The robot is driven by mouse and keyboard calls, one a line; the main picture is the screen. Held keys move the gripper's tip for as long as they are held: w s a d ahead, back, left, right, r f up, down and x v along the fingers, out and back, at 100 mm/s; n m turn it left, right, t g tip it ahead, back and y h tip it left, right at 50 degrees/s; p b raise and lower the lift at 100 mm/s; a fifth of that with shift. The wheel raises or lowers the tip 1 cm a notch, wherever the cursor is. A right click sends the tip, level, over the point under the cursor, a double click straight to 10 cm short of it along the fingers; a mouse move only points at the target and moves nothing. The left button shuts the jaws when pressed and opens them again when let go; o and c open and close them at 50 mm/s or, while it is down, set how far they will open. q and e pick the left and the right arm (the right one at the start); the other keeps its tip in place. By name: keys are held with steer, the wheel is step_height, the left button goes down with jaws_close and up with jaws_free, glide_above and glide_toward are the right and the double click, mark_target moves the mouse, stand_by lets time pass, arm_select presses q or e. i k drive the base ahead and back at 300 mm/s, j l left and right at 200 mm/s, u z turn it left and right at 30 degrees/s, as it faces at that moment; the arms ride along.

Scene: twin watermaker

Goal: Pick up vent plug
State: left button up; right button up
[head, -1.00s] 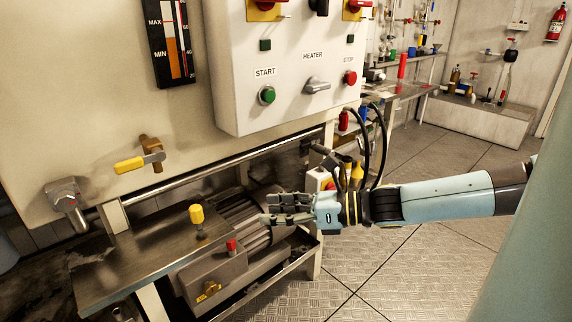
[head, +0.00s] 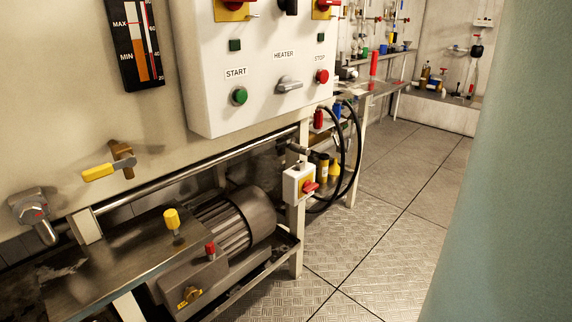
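Two small capped plugs show in the head view, and I cannot tell from their looks which is the vent plug. A yellow-capped plug (head: 172,219) stands upright on the metal shelf (head: 112,262). A red-capped plug (head: 210,250) sits upright on top of the grey pump block (head: 190,275), just right of the shelf. Neither of my grippers is in view.
A finned motor (head: 237,222) lies behind the pump block. A yellow-handled valve (head: 100,171) and a spout (head: 38,215) stick out above the shelf. The white control panel (head: 262,110) overhangs behind. Floor at right is clear.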

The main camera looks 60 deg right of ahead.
mark_target(210, 248)
steer(key=z, duration=1.25)
